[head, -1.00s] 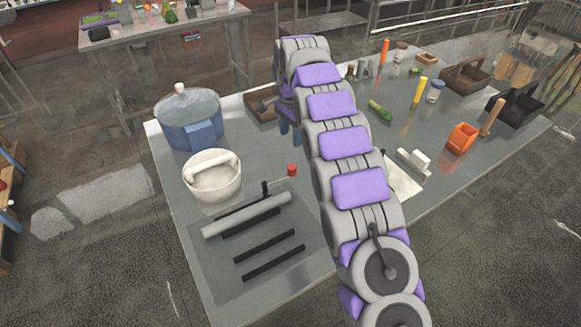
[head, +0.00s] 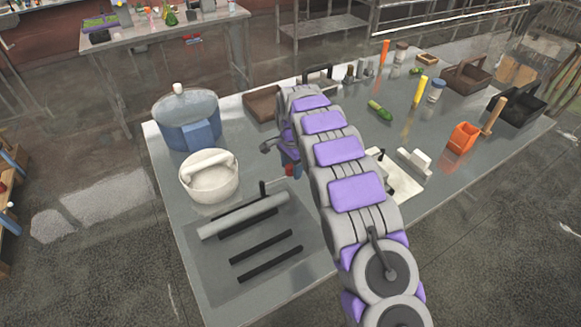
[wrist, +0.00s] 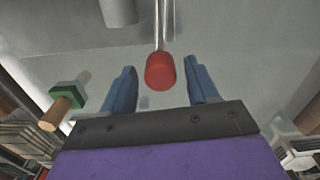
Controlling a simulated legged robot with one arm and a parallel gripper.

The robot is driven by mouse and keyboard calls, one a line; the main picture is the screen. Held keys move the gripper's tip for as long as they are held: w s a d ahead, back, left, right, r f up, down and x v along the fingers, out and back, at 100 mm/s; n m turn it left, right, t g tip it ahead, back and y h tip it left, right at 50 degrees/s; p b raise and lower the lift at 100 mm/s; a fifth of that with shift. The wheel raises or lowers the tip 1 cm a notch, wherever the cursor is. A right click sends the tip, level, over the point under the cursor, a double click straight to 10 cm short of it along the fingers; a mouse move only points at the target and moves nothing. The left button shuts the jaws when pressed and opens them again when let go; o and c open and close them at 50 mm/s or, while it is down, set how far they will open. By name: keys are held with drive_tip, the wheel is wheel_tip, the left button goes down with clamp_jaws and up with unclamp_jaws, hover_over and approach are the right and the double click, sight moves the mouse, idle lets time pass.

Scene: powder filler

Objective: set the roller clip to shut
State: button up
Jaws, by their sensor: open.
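The roller clip's long grey roller (head: 243,216) lies on a dark panel at the table's near left, with a short black upright post (head: 262,188) by it. Its red knob (head: 289,170) shows only partly beneath my gripper (head: 290,160). In the wrist view the red knob (wrist: 160,72) sits at the end of a thin metal rod (wrist: 159,25). The blue fingers of my gripper (wrist: 162,88) are apart on either side of the knob, with a visible gap at each side. The roller's end (wrist: 118,10) shows at the top.
A white bucket (head: 208,182) and a blue-grey lidded vessel (head: 187,118) stand left of my arm. Two black bars (head: 262,247) lie in front of the roller. A white block (head: 414,161) and an orange holder (head: 463,138) are right of my arm.

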drive_tip(key=shift+a, duration=0.15)
drive_tip(key=shift+a, duration=0.25)
drive_tip(key=c, duration=0.5)
drive_tip(key=shift+d, duration=0.2)
clamp_jaws()
